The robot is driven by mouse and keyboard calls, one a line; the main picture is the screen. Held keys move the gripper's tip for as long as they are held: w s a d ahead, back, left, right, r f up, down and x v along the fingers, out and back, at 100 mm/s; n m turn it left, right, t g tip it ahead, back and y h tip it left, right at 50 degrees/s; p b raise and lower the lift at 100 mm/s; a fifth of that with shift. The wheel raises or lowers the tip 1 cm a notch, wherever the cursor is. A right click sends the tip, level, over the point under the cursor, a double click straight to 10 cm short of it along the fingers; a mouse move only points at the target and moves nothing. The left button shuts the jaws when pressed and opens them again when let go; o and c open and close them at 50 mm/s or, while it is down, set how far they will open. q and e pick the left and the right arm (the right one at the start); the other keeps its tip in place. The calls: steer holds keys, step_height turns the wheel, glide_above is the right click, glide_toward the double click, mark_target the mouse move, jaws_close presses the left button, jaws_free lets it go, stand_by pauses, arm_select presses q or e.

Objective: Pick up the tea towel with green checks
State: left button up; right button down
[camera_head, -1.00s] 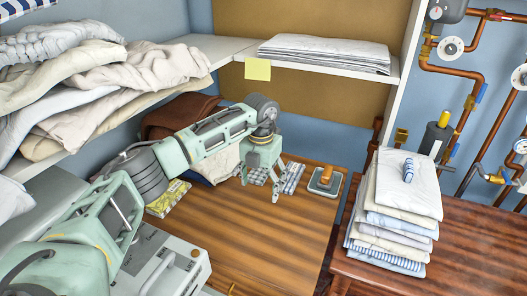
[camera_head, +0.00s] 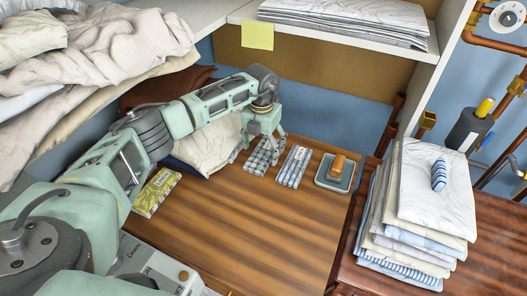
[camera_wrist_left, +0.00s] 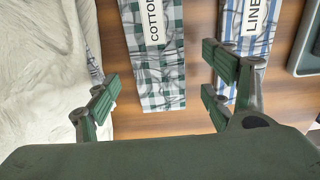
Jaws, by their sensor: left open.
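The tea towel with green checks (camera_head: 261,157) lies folded on the wooden table, with a white label reading "COTTO…" in the left wrist view (camera_wrist_left: 163,75). My left gripper (camera_head: 265,140) is open and empty above the far part of this towel. In the left wrist view its fingers (camera_wrist_left: 157,97) are spread to either side of the towel, apart from it. A blue-checked towel (camera_head: 294,167) labelled "LINE…" lies just to the right, and it shows behind the right finger in the left wrist view (camera_wrist_left: 258,22). My right gripper is not in view.
A cream cloth bundle (camera_head: 212,150) lies close to the left of the green towel. A yellow-green patterned packet (camera_head: 156,192) is nearer. A small tray (camera_head: 322,181) with an orange-brown block stands right. A linen stack (camera_head: 408,240) is further right. The table's front is clear.

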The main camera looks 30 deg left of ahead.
arm_select(q)
step_height(320, 180, down, 2)
steer(key=shift+w+a+f, duration=0.1)
steer(key=c, duration=1.1)
steer(key=shift+c, duration=0.6)
arm_select(e)
steer(key=shift+w+a+r, duration=0.25)
steer(key=shift+w+a, duration=0.1)
steer(key=shift+w, duration=0.3)
arm_select(q)
steer(key=shift+r, duration=0.2)
arm_select(e)
steer(key=shift+w, duration=0.1)
